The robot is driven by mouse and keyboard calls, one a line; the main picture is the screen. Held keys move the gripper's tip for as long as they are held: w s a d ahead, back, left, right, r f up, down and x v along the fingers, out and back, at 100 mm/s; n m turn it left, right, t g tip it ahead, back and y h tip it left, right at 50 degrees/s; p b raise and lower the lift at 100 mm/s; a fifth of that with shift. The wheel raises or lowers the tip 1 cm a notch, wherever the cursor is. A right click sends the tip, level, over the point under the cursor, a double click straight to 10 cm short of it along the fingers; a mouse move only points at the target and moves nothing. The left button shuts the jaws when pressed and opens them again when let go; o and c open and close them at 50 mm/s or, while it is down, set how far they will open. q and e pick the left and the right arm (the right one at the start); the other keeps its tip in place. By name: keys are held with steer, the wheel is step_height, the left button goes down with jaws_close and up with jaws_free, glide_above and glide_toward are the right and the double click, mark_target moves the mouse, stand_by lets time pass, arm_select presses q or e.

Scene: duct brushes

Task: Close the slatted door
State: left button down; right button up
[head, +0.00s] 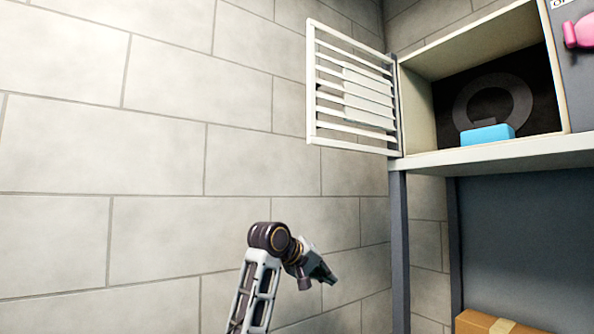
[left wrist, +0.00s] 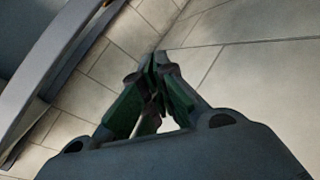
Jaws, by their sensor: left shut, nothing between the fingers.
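The slatted door (head: 352,92) is white with horizontal slats and a plain plate at its middle. In the head view it stands swung open to the left of the cabinet compartment (head: 422,112), hinged at the compartment's left edge. My left gripper (head: 331,277) is below the door and apart from it, in front of the block wall. In the left wrist view its fingers (left wrist: 158,62) meet at the tips with nothing between them. My right gripper is in neither view.
A light blue block (head: 487,135) and a dark ring (head: 492,98) are in the open compartment. A pink handle (head: 580,31) is on the grey panel at the right. A cardboard box (head: 489,322) is below the shelf (head: 500,153). A grey post (head: 399,245) supports the shelf's left end.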

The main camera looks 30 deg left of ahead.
arm_select(q)
steer(key=s+a+r+n+t+h, duration=0.1)
steer(key=s+a+r, duration=0.1)
steer(key=r, duration=0.6)
steer(key=s+a+r+n+t, duration=0.1)
steer(key=s+r, duration=0.2)
steer(key=r, duration=0.5)
steer(key=s+a+r+n+t+h, duration=0.1)
steer(key=s+a+r, duration=0.1)
steer(key=r, duration=0.5)
steer(key=s+a+r+t+h, duration=0.1)
steer(key=s+a+r+h, duration=0.2)
steer(key=s+r, duration=1.1)
step_height(320, 180, up, 4)
steer(key=shift+s+a+f+n+t, duration=0.2)
steer(key=shift+s+a+n+t, duration=0.1)
steer(key=shift+a+n, duration=0.15)
steer(key=shift+w, duration=0.15)
steer(key=w+d+p, duration=0.3)
steer(key=w+d, duration=0.5)
steer(key=shift+d, duration=0.25)
